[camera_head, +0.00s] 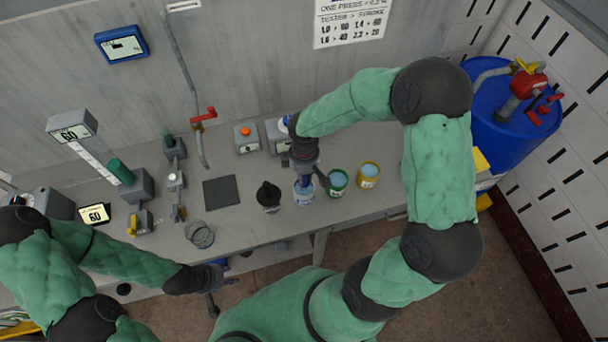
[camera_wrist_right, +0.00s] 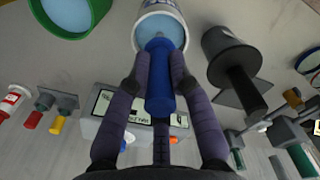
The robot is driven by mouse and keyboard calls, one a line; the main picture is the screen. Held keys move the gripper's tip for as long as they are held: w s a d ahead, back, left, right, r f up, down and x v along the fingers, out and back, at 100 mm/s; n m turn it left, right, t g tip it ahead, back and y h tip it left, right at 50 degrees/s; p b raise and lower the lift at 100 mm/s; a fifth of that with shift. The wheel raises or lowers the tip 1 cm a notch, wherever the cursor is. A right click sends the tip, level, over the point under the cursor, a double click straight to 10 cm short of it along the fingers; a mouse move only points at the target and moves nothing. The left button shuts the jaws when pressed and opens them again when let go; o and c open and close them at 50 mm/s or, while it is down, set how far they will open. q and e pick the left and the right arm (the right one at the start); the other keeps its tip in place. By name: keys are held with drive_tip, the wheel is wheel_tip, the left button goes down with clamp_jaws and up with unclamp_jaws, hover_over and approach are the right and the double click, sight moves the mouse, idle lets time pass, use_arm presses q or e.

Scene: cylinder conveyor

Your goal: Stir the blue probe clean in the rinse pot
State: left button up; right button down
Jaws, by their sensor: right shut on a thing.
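My right gripper (camera_head: 304,170) is shut on the blue probe (camera_wrist_right: 160,78), as the right wrist view shows. The probe points into the mouth of a white pot with blue marking (camera_head: 303,195), which also shows in the right wrist view (camera_wrist_right: 140,35) with pale blue liquid in it. I cannot tell how deep the probe's tip is, and the pot's lettering is unreadable. A green pot (camera_head: 337,184) and a yellow pot (camera_head: 368,176), both with pale blue contents, stand to its right. My left gripper (camera_head: 222,290) is empty with its fingers apart, at the bench's front edge.
A black pot-like thing (camera_head: 268,197) stands just left of the white pot. A dark square pad (camera_head: 221,192), clear rings (camera_head: 200,235) and a box with an orange button (camera_head: 246,138) are on the bench. A blue drum (camera_head: 515,125) stands at the right.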

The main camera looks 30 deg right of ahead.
drive_tip(key=shift+r+p, duration=3.6)
drive_tip(key=shift+r, duration=1.35)
